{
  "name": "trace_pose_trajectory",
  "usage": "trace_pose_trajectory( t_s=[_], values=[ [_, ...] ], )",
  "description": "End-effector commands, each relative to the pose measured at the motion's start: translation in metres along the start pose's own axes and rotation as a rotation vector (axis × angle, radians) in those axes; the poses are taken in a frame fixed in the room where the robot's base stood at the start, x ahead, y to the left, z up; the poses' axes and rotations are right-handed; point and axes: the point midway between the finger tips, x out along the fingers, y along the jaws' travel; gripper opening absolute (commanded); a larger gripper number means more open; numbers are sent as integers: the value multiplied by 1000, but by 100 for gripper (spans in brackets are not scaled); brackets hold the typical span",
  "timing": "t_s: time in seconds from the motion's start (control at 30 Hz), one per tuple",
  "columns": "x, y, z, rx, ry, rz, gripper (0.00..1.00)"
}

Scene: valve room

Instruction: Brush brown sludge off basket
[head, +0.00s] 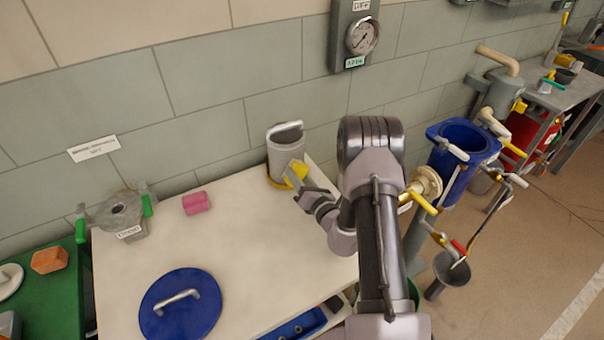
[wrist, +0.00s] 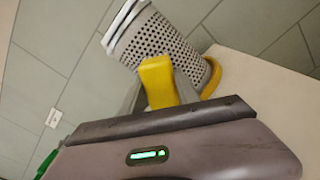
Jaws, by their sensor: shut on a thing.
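The basket (head: 286,150) is a grey perforated cylinder with a handle on top. It stands at the back right of the bench, near the wall. In the wrist view the basket (wrist: 160,42) looks tilted, its holes plain to see. A yellow rim (wrist: 213,77) shows at its foot. My gripper (head: 303,184) is shut on a yellow piece (wrist: 158,80), right in front of the basket. I cannot tell whether this piece is a brush or part of the basket, nor whether it touches the wall of the basket. I make out no brown sludge on the visible side.
The pale bench (head: 235,245) holds a blue round lid (head: 180,312), a pink block (head: 196,203) and a grey fitting with green handles (head: 122,212). A blue tray (head: 300,325) lies at the front edge. Valves and a blue bin (head: 464,145) stand right. The bench middle is clear.

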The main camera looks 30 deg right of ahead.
Motion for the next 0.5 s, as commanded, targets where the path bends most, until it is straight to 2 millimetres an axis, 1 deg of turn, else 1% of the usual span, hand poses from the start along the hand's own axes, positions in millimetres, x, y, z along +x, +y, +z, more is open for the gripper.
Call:
trace_pose_trajectory(
  t_s=[0.2,0.3,0.37,0.5],
  values=[
    [-1,-16,14,-1,-4,-2,6],
    [-2,-22,17,-1,-1,-1,6],
    [-1,-21,16,0,0,0,6],
    [0,-11,10,1,0,1,6]
  ],
)
